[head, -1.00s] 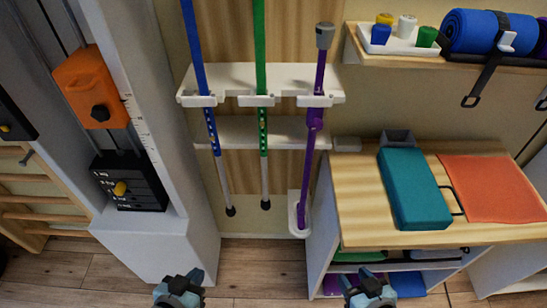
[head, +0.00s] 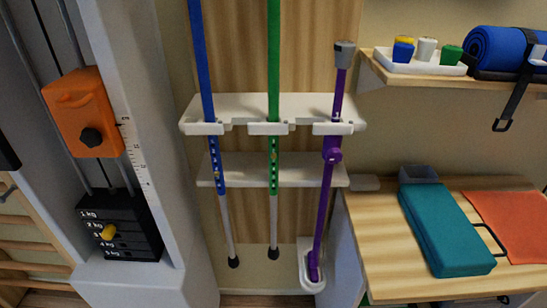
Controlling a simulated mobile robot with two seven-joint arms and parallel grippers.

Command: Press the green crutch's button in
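The green crutch (head: 274,75) hangs upright in the middle slot of the white wall rack (head: 240,106). Its lower green tube has a row of holes with a small button (head: 274,157) that looks brassy. A grey lower tube and black foot show below it. A blue crutch (head: 203,75) hangs to its left. A purple cane (head: 326,195) stands to its right, its foot in a white holder (head: 311,284). I cannot tell whether the green crutch's button is in or out. Neither of my grippers is in view.
At the left is a weight machine with an orange block (head: 84,115) and a black weight stack (head: 118,230). At the right, a wooden cabinet top (head: 390,265) bears a teal block (head: 445,232) and an orange cloth (head: 512,222). A shelf above (head: 400,80) holds a tray and blue roll.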

